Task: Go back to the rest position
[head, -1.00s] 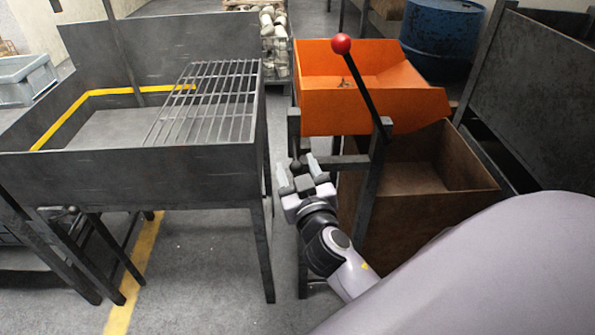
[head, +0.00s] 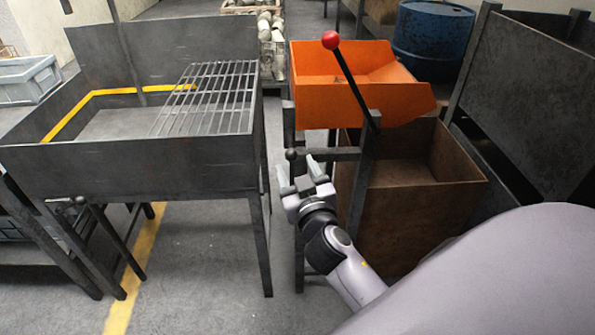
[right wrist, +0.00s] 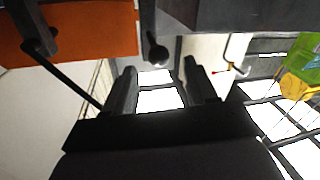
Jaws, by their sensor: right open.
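My right gripper (head: 298,174) is open and empty in the head view. It is in front of the gap between the dark metal table and the stand of the orange tray. Its two fingers also show apart in the right wrist view (right wrist: 158,85), with nothing between them. A small dark ball knob (head: 291,154) is just beyond the fingertips in the head view. The knob also shows in the right wrist view (right wrist: 158,54), above and between the fingers; I cannot tell whether they touch it. My left gripper is in neither view.
The dark metal table (head: 130,172) with a grate (head: 210,97) stands on the left. The orange tray (head: 335,108) and its red-knobbed lever (head: 352,85) are beyond my right gripper. A brown bin (head: 405,215) and blue drum (head: 433,40) are on the right. Grey floor (head: 205,262) is open below the table.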

